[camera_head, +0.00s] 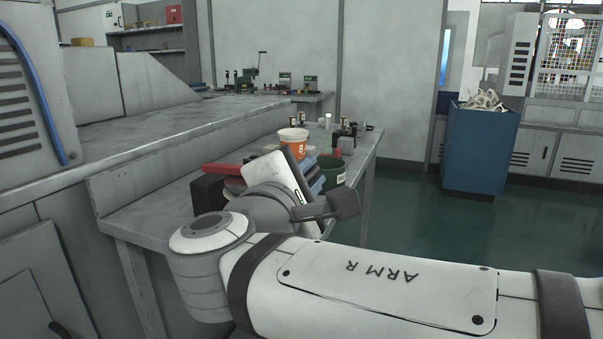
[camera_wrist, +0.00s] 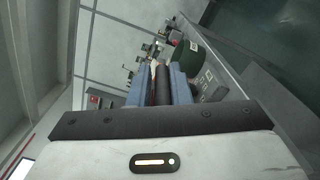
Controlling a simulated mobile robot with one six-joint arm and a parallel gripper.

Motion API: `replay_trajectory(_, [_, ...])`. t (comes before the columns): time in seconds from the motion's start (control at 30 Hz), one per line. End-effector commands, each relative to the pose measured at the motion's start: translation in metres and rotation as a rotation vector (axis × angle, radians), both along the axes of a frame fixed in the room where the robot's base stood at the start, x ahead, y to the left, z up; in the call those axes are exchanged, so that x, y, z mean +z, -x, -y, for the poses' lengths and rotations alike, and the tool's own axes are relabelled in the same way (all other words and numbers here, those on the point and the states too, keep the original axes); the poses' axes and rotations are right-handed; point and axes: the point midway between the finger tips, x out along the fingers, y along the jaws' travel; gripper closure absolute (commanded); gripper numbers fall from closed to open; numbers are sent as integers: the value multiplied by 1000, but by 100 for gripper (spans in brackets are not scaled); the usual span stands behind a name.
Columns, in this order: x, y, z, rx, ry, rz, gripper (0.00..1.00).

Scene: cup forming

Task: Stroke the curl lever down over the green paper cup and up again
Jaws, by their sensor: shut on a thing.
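The green paper cup (camera_head: 332,172) stands just beyond my gripper in the head view, with a pale label on its side. In the wrist view the green cup (camera_wrist: 188,58) shows to the right of the fingers. My gripper (camera_head: 313,176) has blue fingers, largely hidden behind my wrist in the head view. In the wrist view my gripper (camera_wrist: 161,82) is shut on a dark round bar, the curl lever's handle (camera_wrist: 162,86). The rest of the lever and its exact angle are hidden.
An orange and white cup (camera_head: 293,143) stands behind my wrist, with several small bench items around it. A red bar (camera_head: 222,168) and a dark block lie left of my wrist. A blue bin (camera_head: 481,150) stands on the floor at right.

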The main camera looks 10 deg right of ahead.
Motion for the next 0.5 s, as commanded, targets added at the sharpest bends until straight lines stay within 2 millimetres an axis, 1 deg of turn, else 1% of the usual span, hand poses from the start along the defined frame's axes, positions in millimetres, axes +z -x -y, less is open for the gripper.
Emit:
replay_trajectory(0.03, [-6, -1, -1, 3, 5, -4, 100])
replay_trajectory(0.1, [-8, -1, -1, 4, 4, -5, 100])
replay_trajectory(0.5, [-10, -1, -3, 9, 6, -6, 100])
